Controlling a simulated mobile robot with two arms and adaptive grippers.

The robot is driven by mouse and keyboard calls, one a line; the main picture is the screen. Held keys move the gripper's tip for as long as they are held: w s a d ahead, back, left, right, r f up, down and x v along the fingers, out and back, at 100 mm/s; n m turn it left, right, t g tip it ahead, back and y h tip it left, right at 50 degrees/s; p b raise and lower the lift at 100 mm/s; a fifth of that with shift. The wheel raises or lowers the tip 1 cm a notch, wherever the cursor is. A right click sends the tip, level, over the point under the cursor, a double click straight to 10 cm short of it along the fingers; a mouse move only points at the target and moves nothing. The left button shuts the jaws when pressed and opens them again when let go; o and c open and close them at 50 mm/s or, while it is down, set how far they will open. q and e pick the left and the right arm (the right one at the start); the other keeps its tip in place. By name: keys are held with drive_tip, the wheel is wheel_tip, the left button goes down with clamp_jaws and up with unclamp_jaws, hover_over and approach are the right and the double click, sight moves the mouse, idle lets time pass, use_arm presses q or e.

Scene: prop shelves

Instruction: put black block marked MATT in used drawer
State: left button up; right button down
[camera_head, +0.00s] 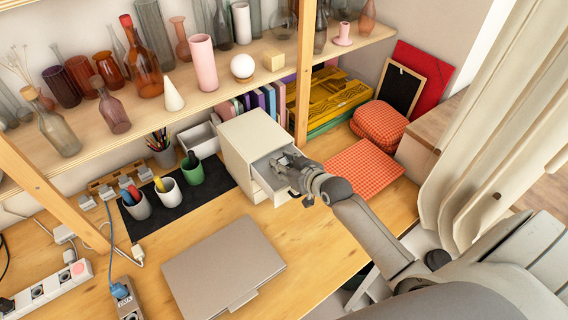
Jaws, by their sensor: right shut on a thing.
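A cream drawer unit (243,141) stands on the desk under the shelf. Its top drawer (262,166) is pulled out, and the lower front is partly hidden. My right gripper (282,172) is at the open drawer, over its front part, with its fingers close to the drawer's front edge. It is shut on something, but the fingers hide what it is. I cannot make out a black block marked MATT or any lettering. My left gripper is not in view.
A closed grey laptop (222,269) lies at the front. Cups of pens (168,191) stand on a black mat (150,222) at left. A red checked cloth (362,171) lies to the right. Glass bottles (142,62) fill the shelf. The desk right of the laptop is clear.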

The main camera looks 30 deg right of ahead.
drive_tip(key=c, duration=1)
unclamp_jaws()
drive_tip(key=shift+o, duration=0.2)
drive_tip(key=v, duration=1.2)
